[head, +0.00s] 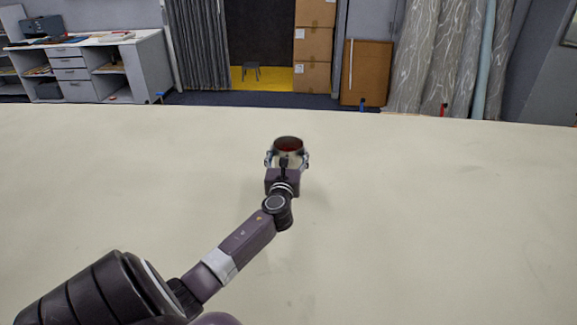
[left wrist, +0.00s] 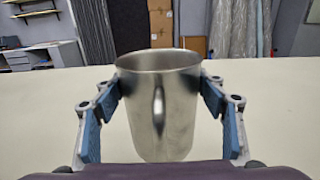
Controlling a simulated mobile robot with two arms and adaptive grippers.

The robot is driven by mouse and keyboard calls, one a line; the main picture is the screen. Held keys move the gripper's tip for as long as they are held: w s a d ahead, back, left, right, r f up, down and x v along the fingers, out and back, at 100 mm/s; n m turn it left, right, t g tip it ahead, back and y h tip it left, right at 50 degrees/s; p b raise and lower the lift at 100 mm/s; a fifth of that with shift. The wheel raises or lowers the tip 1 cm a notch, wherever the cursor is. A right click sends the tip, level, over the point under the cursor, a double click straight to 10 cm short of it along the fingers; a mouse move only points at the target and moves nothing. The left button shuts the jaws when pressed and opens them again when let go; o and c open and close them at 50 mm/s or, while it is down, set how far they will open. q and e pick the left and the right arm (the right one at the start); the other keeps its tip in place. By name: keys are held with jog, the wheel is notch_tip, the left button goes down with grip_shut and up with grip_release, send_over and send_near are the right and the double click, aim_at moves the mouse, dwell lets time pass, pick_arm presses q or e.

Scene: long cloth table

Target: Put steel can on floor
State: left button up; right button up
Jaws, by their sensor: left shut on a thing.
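The steel can (left wrist: 160,105) is a shiny, open-topped metal cylinder, upright, in the middle of the left wrist view. It also shows in the head view (head: 289,143), over the middle of the table, with a reddish-brown inside. My left gripper (head: 287,160) is shut on the can, with a blue-padded finger against each side. In the left wrist view the fingers (left wrist: 160,88) flank its upper part. The can's lower end is hidden by my gripper, so I cannot tell whether it touches the table. The right gripper is not in view.
The long cream cloth table (head: 430,210) is otherwise bare. Beyond its far edge are a dark floor, a white desk (head: 95,65) at left, stacked cardboard boxes (head: 314,45), a brown board (head: 366,72) and hanging grey fabric (head: 435,55). A small stool (head: 251,70) stands on yellow flooring.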

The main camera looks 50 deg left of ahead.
pick_arm(q)
jog(key=shift+f, duration=0.75)
notch_tip(320, 180, down, 4)
jog(key=shift+r+b, duration=0.2)
jog(key=shift+b, duration=0.65)
jog(key=shift+f, duration=0.3)
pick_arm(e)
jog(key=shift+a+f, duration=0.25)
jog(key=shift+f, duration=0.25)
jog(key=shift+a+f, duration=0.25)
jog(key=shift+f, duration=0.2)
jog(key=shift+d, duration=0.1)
pick_arm(q)
jog(key=o, duration=1.3)
jog(key=shift+f, duration=0.15)
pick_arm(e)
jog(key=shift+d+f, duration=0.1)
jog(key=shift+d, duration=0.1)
